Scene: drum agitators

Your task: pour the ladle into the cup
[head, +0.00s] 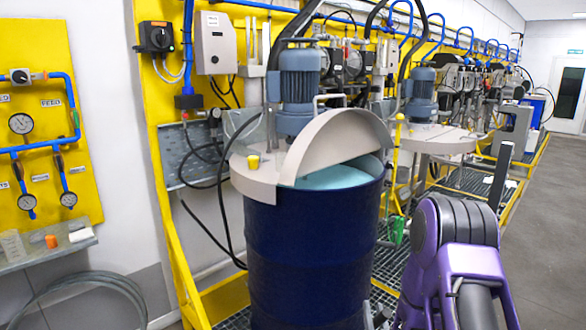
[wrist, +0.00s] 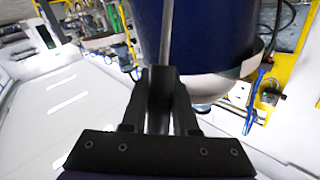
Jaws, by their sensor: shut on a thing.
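In the wrist view my gripper (wrist: 158,85) is shut on a thin grey rod (wrist: 166,30), which looks like the ladle's handle. The ladle's bowl is out of view, so I cannot tell what it holds. The dark blue drum (head: 312,250) stands in the middle of the head view and shows behind the rod in the wrist view (wrist: 215,40). A pale cup-like container (head: 12,245) stands on the shelf at the far left, apart from my gripper. My purple arm is at the lower right of the head view; its gripper is hidden there.
The drum's grey half lid (head: 340,135) is raised, showing pale blue contents (head: 335,177). An agitator motor (head: 299,85) stands above. The left shelf (head: 45,258) also holds a small orange item (head: 51,241) and a white item (head: 80,235). Open floor (head: 545,230) lies at right.

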